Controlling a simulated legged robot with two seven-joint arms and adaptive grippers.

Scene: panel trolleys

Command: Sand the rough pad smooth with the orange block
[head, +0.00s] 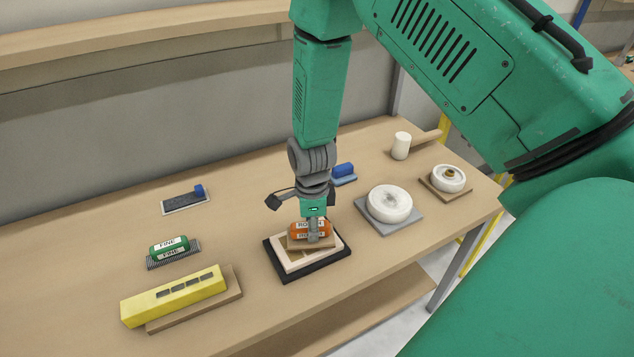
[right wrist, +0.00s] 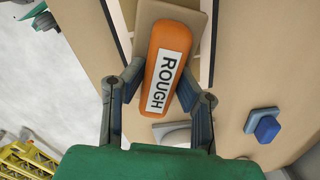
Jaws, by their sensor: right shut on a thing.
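The orange block (head: 299,231) with a white ROUGH label is held in my right gripper (head: 314,232). In the right wrist view the orange block (right wrist: 169,62) lies between the two fingers of my right gripper (right wrist: 158,95). Under the block is a tan pad (head: 297,244) inside a pale frame on a black-edged base (head: 278,268). The block appears to be on or just over the pad; contact is hard to tell. The gripper hides part of the block and pad. My left gripper is not in view.
A green FINE block (head: 168,246) sits on a dark ribbed base at left. A yellow bar (head: 173,296) lies at the front left. White round parts on plates (head: 389,203) (head: 449,178), a white cup (head: 400,146) and a blue block (head: 343,170) stand around the pad.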

